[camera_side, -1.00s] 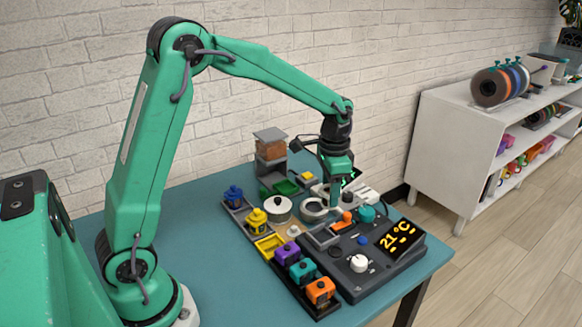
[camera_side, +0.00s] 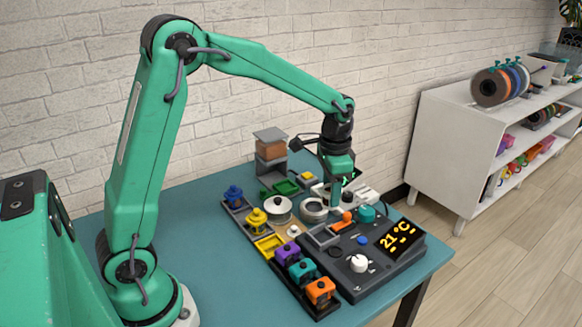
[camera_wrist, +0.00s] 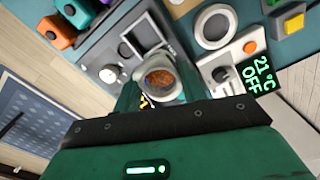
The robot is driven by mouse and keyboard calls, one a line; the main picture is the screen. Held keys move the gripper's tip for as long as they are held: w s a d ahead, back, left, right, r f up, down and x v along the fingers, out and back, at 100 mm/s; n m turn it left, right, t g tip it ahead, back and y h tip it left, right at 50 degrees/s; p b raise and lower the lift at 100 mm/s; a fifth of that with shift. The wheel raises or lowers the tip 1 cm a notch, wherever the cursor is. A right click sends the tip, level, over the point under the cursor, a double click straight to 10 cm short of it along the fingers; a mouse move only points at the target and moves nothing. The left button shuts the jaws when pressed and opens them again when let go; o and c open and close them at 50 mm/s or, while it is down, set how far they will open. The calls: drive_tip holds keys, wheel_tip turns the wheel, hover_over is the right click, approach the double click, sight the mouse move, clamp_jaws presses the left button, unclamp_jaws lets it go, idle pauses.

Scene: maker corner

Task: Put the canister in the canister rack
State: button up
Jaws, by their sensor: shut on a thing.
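My gripper (camera_wrist: 158,92) is shut on a round canister (camera_wrist: 160,76) with a pale rim and an orange-brown top, seen between its fingers in the wrist view. In the side view my gripper (camera_side: 335,204) points down beside the dark control box, and the held canister cannot be made out clearly. A long dark rack (camera_side: 290,288) lies left of the box. A yellow open-topped slot (camera_side: 268,244) sits between yellow and purple.
The dark control box (camera_side: 335,270) has a white knob (camera_side: 358,263) and a 21 °C display. A lidded white pot (camera_side: 278,208) and a pale ring-shaped plate (camera_wrist: 213,27) stand close to my gripper. A grey stand (camera_side: 271,150) is behind. The table's left side is clear.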

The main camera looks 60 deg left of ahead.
drive_tip(key=s+a+f+n, duration=0.2)
drive_tip(key=s+a, duration=0.4)
drive_tip(key=a, duration=0.3)
drive_tip(key=s+a+f+n, duration=0.2)
drive_tip(key=s+a+n, duration=0.2)
drive_tip(key=s+a, duration=0.3)
drive_tip(key=a, duration=0.3)
drive_tip(key=shift+a+f, duration=0.15)
drive_tip(key=shift+a, duration=0.1)
drive_tip(key=shift+s+f, duration=0.1)
drive_tip(key=shift+f, duration=0.15)
drive_tip(key=shift+f, duration=3)
drive_tip(key=shift+f, duration=0.55)
drive_tip(key=o, duration=1.1)
drive_tip(key=shift+r, duration=0.2)
